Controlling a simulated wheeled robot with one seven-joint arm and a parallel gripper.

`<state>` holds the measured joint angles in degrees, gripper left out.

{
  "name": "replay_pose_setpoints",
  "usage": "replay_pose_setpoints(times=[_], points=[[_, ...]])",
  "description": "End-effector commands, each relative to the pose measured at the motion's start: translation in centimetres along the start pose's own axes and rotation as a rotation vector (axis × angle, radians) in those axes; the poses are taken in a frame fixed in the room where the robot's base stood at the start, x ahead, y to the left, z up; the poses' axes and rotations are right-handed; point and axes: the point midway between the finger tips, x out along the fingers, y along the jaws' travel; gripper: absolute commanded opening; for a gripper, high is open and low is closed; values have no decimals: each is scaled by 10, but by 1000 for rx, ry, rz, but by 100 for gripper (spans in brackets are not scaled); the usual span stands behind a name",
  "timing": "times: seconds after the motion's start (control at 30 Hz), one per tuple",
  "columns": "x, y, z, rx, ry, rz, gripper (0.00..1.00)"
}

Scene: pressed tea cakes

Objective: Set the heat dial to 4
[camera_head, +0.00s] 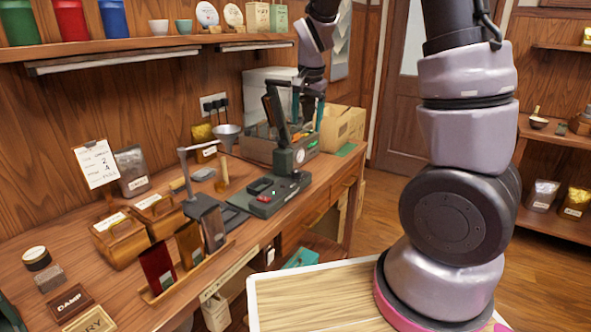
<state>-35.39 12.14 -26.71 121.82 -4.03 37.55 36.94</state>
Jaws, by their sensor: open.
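A dark green machine (268,203), which looks like a heat sealer, stands near the table's right front edge with its lever arm (277,112) raised. A small round pale face (300,157) on its upright part may be the heat dial; its marks are too small to read. A red part and a small green light show on its base. My gripper (308,108) is open, its teal fingers pointing down behind and right of the raised lever, above the toolbox area. Whether it touches anything there cannot be told.
A note card (96,165), wooden boxes and upright packets fill the table's left. A shelf (150,50) hangs above.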

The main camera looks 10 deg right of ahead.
Motion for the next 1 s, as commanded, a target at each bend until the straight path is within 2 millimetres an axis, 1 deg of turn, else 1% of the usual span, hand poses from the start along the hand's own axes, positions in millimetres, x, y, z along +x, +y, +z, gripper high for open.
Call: replay_pose_setpoints(times=[0.03, 0.1, 0.2, 0.3, 0.4, 0.47, 0.57, 0.67, 1.0], points=[[24, -10, 2, -4, 18, 42, 76], [49, -21, 1, 0, 52, 83, 76], [79, -34, 1, -2, 105, 130, 76], [100, -43, 1, -6, 151, 161, 76], [112, -50, 1, -10, 182, 175, 76], [116, -51, 1, -10, 192, 180, 76], [122, -51, -1, -9, 198, 183, 76], [134, -48, -3, -7, 197, 184, 76], [195, -36, -16, -9, 195, 185, 76]])
